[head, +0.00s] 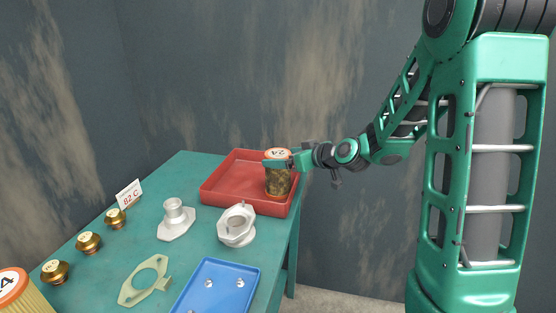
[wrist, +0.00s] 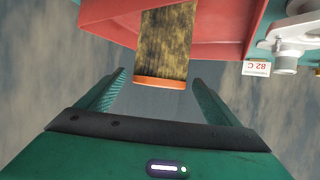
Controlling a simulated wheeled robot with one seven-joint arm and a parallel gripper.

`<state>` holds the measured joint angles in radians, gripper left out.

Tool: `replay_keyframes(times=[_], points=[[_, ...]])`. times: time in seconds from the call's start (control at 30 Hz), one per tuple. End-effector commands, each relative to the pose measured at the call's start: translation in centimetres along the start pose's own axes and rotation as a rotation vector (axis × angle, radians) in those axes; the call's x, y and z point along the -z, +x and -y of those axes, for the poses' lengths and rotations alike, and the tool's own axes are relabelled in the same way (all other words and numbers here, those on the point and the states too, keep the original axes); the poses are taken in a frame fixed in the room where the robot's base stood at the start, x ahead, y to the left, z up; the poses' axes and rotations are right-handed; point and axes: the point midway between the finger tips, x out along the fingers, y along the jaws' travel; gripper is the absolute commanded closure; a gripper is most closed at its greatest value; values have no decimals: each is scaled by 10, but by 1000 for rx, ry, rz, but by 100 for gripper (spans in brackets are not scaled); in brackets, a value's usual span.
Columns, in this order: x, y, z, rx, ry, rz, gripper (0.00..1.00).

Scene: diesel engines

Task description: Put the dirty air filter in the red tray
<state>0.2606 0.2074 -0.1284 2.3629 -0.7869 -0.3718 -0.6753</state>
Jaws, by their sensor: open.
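The dirty air filter (head: 279,184), a brown-stained cylinder with orange end caps and a number on top, stands upright at the right end of the red tray (head: 221,188). My gripper (head: 278,163) reaches in from the right near the filter's top. In the wrist view, which is upside down, my gripper (wrist: 160,82) is open, with one finger on each side of the filter's orange cap. Gaps show between the fingers and the filter (wrist: 168,45). The red tray (wrist: 225,28) lies beyond it; the filter's other end is cut off there.
On the green table (head: 190,260) are a blue tray (head: 226,275) with small bolts, pale metal fittings (head: 236,225), a flat gasket (head: 146,280), several brass caps (head: 88,242) and a sign (head: 129,193). A cleaner filter (head: 14,290) stands at the lower left.

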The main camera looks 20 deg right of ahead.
Motion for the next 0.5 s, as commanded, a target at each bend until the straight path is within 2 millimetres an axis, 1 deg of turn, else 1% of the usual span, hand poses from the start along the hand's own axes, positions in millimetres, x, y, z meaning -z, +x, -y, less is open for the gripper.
replay_keyframes(times=[0.03,0.1,0.3,0.4,0.5], points=[[1,-11,-1,-4,1,-1,14],[1,-26,-2,-5,1,-2,14],[0,-64,-1,-4,1,-1,14],[0,-78,-1,-4,1,0,14],[0,-87,-2,-3,0,-1,14]])
